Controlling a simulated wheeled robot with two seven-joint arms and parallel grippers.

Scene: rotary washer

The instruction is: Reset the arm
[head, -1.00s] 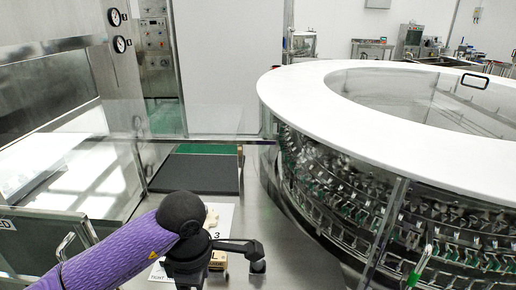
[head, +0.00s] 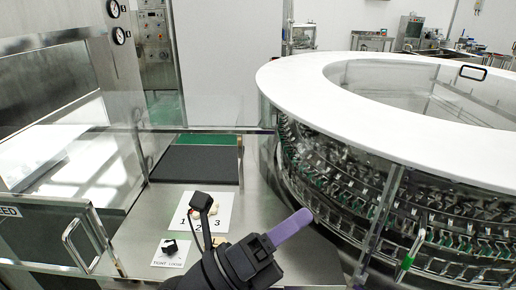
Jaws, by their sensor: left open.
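My left gripper (head: 187,224) is black and shows low in the middle of the head view. One finger with a black pad stands up over a white sheet marked 1, 2, 3 (head: 226,203). A second black block in front of a sheet reading TIGHT LOOSE (head: 172,262) looks like the other pad, but I cannot be sure. The gripper is open, and I see nothing held. A purple part of my arm points to the upper right, close to the washer. My right gripper is not in view.
The round washer (head: 340,112) with its white rim and metal racks fills the right side. A steel counter (head: 305,262) lies under my arm. Small pale pieces (head: 213,206) lie on the numbered sheet. A glass-fronted steel cabinet (head: 75,160) stands left, and a dark mat (head: 195,165) lies behind.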

